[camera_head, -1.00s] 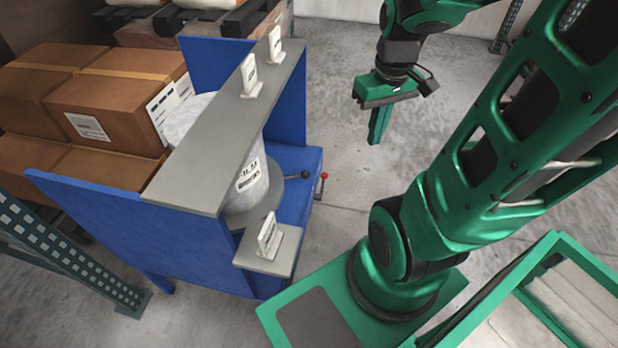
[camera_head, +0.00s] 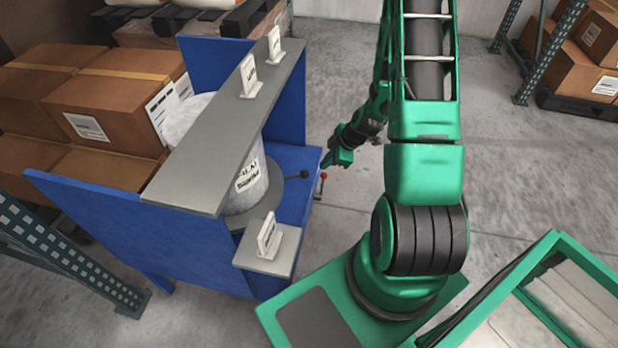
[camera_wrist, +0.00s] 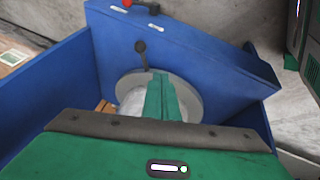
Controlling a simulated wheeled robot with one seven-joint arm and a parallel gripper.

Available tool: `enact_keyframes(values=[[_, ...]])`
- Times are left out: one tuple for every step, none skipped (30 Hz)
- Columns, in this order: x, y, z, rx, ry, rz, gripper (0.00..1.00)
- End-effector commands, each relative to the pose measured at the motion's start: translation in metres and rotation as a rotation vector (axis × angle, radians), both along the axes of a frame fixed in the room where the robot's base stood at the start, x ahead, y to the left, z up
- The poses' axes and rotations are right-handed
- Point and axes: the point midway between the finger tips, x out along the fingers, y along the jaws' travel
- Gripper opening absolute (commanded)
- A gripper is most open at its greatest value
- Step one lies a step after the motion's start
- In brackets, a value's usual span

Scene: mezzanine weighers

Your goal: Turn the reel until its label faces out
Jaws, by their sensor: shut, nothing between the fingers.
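The reel (camera_head: 246,186) is a white wrapped roll standing on a grey round turntable (camera_head: 270,203) inside a blue stand (camera_head: 130,225). A label with dark print shows on the roll's side, toward the right of the picture. A black-knobbed lever (camera_head: 303,174) sticks out from the turntable; it also shows in the wrist view (camera_wrist: 140,47). My gripper (camera_head: 326,165) is shut and empty, close to the right of the lever's knob and apart from it. In the wrist view my fingers (camera_wrist: 159,82) cover part of the turntable and the reel.
A red-knobbed lever (camera_head: 323,176) stands at the stand's right edge, close to my gripper. A grey top shelf (camera_head: 215,125) overhangs the reel, with small white signs on it. Brown boxes (camera_head: 110,95) fill the left. Open floor lies to the right.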

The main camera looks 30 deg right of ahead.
Motion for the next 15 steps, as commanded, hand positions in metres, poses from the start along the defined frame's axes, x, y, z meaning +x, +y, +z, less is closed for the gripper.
enact_keyframes(values=[[0.000, 0.001, -0.017, 0.000, -0.019, 0.018, 0.00], [0.002, 0.001, -0.025, -0.007, -0.037, 0.032, 0.00], [0.003, 0.001, -0.035, -0.014, -0.058, 0.049, 0.00], [0.004, 0.001, -0.042, -0.020, -0.073, 0.059, 0.00], [0.005, 0.002, -0.048, -0.026, -0.087, 0.067, 0.00], [0.006, 0.002, -0.056, -0.034, -0.102, 0.078, 0.00], [0.006, 0.002, -0.060, -0.039, -0.114, 0.084, 0.00], [0.007, 0.002, -0.065, -0.045, -0.123, 0.091, 0.00], [0.007, 0.002, -0.069, -0.052, -0.133, 0.098, 0.00], [0.008, 0.002, -0.072, -0.056, -0.141, 0.100, 0.00], [0.008, 0.002, -0.074, -0.060, -0.147, 0.104, 0.00], [0.008, 0.002, -0.077, -0.064, -0.152, 0.105, 0.00], [0.009, 0.002, -0.079, -0.067, -0.155, 0.108, 0.00], [0.009, 0.002, -0.080, -0.069, -0.158, 0.109, 0.00], [0.010, 0.002, -0.082, -0.070, -0.160, 0.112, 0.00]])
